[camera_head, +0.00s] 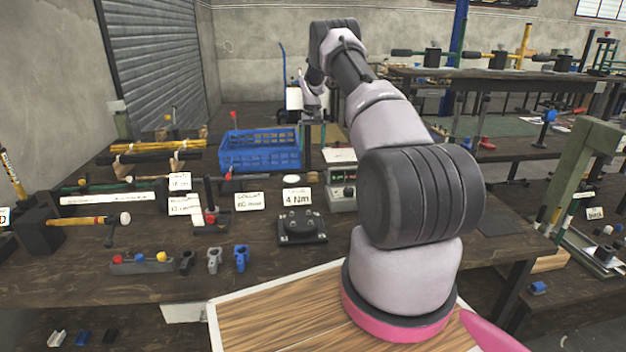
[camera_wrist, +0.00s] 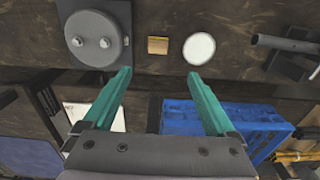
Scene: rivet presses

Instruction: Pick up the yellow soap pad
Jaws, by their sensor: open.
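A small tan-gold square pad (camera_wrist: 158,46), which I take for the yellow soap pad, lies on the dark bench top. In the head view it is a small pale patch (camera_head: 313,177) right of a white disc (camera_head: 293,178). My gripper (camera_wrist: 159,74) has two teal fingers spread apart with nothing between them. In the wrist view the pad lies just beyond the fingertips, roughly centred between them. No contact shows. The white disc also shows in the wrist view (camera_wrist: 199,48), just right of the pad.
A blue crate (camera_head: 262,148) stands behind and left of the pad. A dark round fixture (camera_head: 302,228) with a "4 Nm" card (camera_head: 297,197) is in front. A grey meter box (camera_head: 342,190) stands to the right. Several label cards and tools crowd the bench's left side.

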